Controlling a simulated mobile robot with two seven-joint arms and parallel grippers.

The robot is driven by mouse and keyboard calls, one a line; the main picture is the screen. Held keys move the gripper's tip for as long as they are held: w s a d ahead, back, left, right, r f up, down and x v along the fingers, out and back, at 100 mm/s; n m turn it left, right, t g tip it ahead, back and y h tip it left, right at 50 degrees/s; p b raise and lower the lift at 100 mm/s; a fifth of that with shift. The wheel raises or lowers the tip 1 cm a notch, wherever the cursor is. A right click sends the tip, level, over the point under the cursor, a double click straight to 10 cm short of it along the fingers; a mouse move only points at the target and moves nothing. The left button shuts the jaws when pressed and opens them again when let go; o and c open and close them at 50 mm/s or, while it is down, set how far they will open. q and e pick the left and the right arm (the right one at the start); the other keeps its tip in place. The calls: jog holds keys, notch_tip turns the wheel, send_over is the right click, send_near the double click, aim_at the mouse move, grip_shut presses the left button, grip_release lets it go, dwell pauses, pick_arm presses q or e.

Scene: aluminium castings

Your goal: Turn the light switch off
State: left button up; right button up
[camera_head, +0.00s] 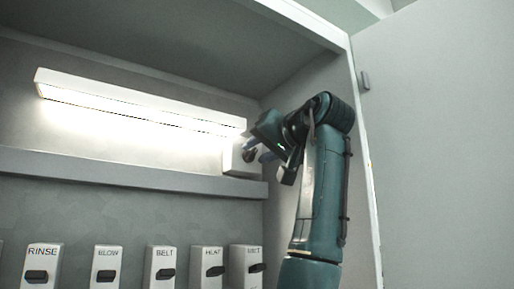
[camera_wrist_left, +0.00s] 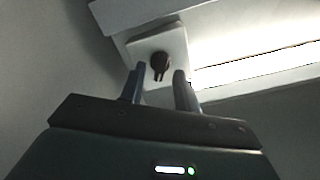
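The light switch is a dark round knob (camera_wrist_left: 160,62) with a short lever pointing down in the left wrist view. It sits on a white box (camera_wrist_left: 176,43) beside the lamp's end; the box also shows in the head view (camera_head: 233,161). The lamp (camera_head: 140,103) is a long white bar and is lit. My left gripper (camera_wrist_left: 159,70) is open, with its fingers to either side of the knob and gaps visible between them and it. In the head view the left gripper (camera_head: 257,153) is right at the box and partly covers the knob. My right gripper is not in view.
A grey shelf ledge (camera_head: 120,170) runs below the lamp. Under it are several labelled switch boxes, among them RINSE (camera_head: 42,262), BELT (camera_head: 160,266) and HEAT (camera_head: 207,266). A cabinet side wall (camera_head: 285,100) stands close by my left arm, and an open door (camera_head: 440,150) is at right.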

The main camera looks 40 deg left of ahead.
pick_arm(q)
jog(key=shift+w+a, duration=0.2)
jog(key=shift+a, duration=0.35)
jog(key=c, duration=0.4)
jog(key=shift+c, duration=1.2)
